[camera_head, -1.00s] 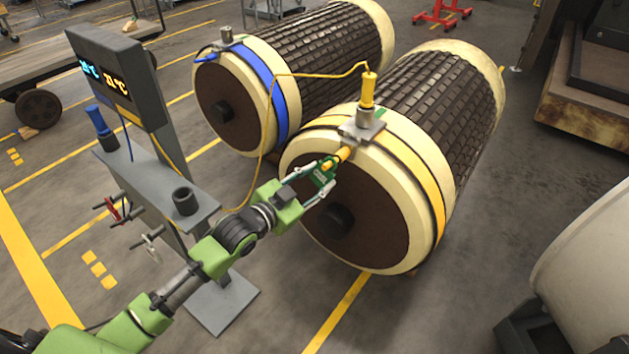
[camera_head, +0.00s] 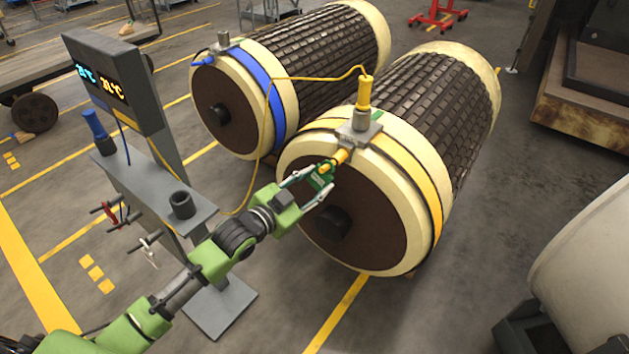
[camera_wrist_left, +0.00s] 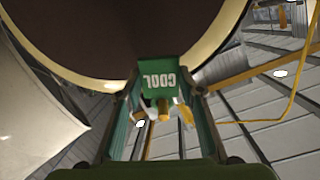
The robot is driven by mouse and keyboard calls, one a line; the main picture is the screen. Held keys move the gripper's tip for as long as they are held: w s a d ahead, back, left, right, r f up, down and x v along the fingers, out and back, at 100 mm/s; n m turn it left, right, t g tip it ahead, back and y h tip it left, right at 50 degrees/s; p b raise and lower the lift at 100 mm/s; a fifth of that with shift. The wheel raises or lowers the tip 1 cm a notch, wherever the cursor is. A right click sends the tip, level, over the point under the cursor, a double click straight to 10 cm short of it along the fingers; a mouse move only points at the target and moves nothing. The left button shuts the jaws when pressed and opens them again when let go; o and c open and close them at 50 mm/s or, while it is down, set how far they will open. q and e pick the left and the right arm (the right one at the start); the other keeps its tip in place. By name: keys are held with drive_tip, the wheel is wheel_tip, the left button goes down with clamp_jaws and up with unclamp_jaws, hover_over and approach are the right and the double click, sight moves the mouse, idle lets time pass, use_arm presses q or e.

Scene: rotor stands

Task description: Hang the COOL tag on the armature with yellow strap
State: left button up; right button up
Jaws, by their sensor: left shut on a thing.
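The armature with the yellow strap (camera_head: 437,190) lies on its side at the right, with a grey bracket (camera_head: 359,134) on its near rim. A yellow peg (camera_head: 341,156) sticks out from this bracket toward my gripper. My left gripper (camera_head: 315,180) is shut on the green COOL tag (camera_head: 323,170), right at the peg's outer end. In the left wrist view the COOL tag (camera_wrist_left: 159,80) shows its lettering upside down between the fingers. Yellow parts show just below it there; I cannot tell whether the peg passes through the tag's hole. My right gripper is not in view.
A blue-strapped armature (camera_head: 232,95) lies behind, to the left. A grey stand (camera_head: 150,190) with a display (camera_head: 112,85), a blue probe and hooks holding red and white tags stands left. A yellow cable (camera_head: 260,180) runs from it to a yellow probe (camera_head: 365,92) on the bracket.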

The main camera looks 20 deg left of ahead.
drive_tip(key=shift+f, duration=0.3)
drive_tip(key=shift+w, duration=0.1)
use_arm(q)
drive_tip(key=o, duration=1.2)
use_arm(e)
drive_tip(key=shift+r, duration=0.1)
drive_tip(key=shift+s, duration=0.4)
use_arm(q)
drive_tip(key=shift+s, duration=0.15)
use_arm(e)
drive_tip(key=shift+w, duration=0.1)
